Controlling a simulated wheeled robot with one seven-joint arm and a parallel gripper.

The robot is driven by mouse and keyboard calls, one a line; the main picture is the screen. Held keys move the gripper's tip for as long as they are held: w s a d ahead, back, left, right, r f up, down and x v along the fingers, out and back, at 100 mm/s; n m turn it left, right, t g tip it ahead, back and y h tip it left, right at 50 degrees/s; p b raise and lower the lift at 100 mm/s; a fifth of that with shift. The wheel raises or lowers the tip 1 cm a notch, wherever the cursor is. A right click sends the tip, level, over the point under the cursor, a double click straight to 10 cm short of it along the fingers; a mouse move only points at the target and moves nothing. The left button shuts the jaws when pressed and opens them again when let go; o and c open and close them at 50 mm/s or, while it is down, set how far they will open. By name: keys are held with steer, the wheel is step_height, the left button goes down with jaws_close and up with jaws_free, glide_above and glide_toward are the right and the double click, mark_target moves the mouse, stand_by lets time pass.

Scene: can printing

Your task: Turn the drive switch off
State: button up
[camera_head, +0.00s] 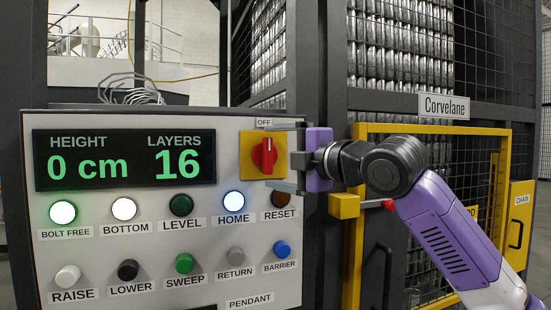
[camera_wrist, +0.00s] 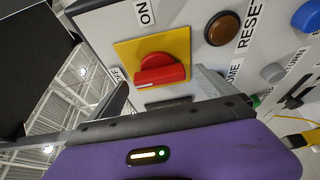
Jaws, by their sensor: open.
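The drive switch is a red rotary knob (camera_head: 264,157) on a yellow plate (camera_head: 247,171) at the panel's upper right. Its handle stands upright in the head view, in line with the OFF label (camera_head: 264,122) above. In the wrist view the red knob (camera_wrist: 160,72) lies lengthwise toward the OFF label (camera_wrist: 117,75), and the ON label (camera_wrist: 145,12) is above. My gripper (camera_head: 274,157) is open and comes from the right, one finger above the knob and one below. A gap shows between fingers and knob; I cannot tell how deep they reach.
The grey panel (camera_head: 225,260) has several buttons and a display (camera_head: 124,159) reading 0 cm and 16 layers. The RESET button (camera_head: 280,198) is just below my lower finger. A yellow-framed gate (camera_head: 430,128) with mesh stands behind my arm at right.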

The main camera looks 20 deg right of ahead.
steer(key=b+v, duration=0.2)
steer(key=v, duration=0.5)
steer(key=shift+s, duration=0.3)
steer(key=shift+d, duration=0.1)
